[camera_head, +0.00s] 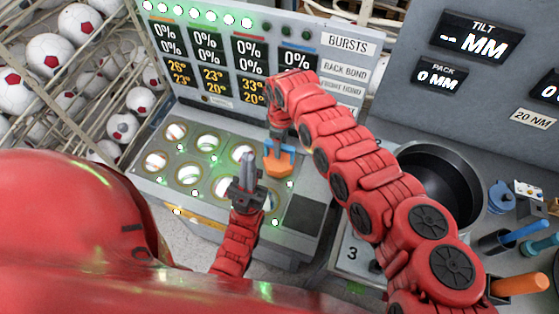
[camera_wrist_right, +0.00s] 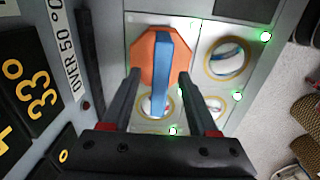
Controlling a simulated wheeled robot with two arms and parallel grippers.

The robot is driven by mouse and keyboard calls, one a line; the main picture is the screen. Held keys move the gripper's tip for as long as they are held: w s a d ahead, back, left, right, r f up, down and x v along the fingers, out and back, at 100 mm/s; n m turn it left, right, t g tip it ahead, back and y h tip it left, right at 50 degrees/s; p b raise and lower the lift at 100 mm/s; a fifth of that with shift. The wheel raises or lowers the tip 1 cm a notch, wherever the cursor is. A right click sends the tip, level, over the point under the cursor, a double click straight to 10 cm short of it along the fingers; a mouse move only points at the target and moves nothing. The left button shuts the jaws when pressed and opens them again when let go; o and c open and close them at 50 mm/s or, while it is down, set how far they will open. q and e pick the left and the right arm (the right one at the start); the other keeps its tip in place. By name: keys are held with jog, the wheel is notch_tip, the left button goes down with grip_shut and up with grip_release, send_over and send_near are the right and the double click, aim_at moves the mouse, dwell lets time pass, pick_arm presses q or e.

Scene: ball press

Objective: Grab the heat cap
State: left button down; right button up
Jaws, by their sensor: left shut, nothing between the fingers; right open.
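The heat cap is an orange octagonal plate with a blue bar handle (camera_head: 280,168). It sits on the grey press bench at the right end of the rows of round wells; it also shows in the right wrist view (camera_wrist_right: 147,52). My right gripper (camera_head: 279,139) is above the cap, coming down from the right arm. In the right wrist view its open fingers (camera_wrist_right: 161,74) straddle the blue handle, with a gap on both sides. My left gripper (camera_head: 246,162) is shut and empty, pointing up just left of the cap, over the wells.
The bench (camera_head: 150,182) has several ringed wells with green lights. A temperature display panel (camera_head: 205,60) stands behind it. A dark square pad (camera_head: 304,214) lies right of the cap. A black round pot (camera_head: 440,185) and tools with blue and orange handles (camera_head: 520,284) are at the right. Ball racks stand left.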

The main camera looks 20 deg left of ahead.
jog(key=f+b, duration=0.2)
jog(key=f, duration=0.1)
jog(key=f+b, duration=0.1)
jog(key=f, duration=0.1)
jog(key=shift+a+f+b, duration=0.1)
jog(key=shift+a+b, duration=0.15)
jog(key=shift+b, duration=0.05)
jog(key=shift+c, duration=0.2)
grip_shut()
dwell(0.9)
